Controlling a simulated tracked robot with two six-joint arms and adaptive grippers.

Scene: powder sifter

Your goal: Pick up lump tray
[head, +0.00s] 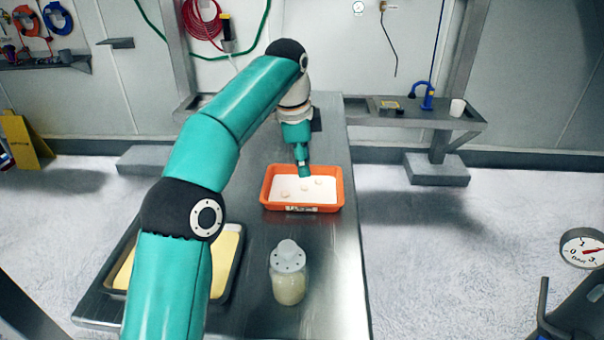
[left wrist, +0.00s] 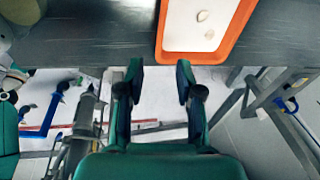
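The lump tray (head: 302,208) is an orange rectangular tray with a white inside and a few small pale lumps. It lies flat on the metal table, with a label on its near side. My left gripper (head: 304,172) shows in front of the tray's far rim in the head view; its height above it is hard to tell. In the left wrist view my left gripper (left wrist: 160,78) is open with nothing between its fingers. The tray's orange rim (left wrist: 237,30) is up and right of the fingertips there, apart from them. My right gripper is not in view.
A clear jar with a perforated white lid (head: 289,272) stands nearer on the metal table (head: 338,265). A dark tray with yellow contents (head: 226,262) lies left of it, partly hidden by my arm. A side shelf (head: 420,118) is beyond the table.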

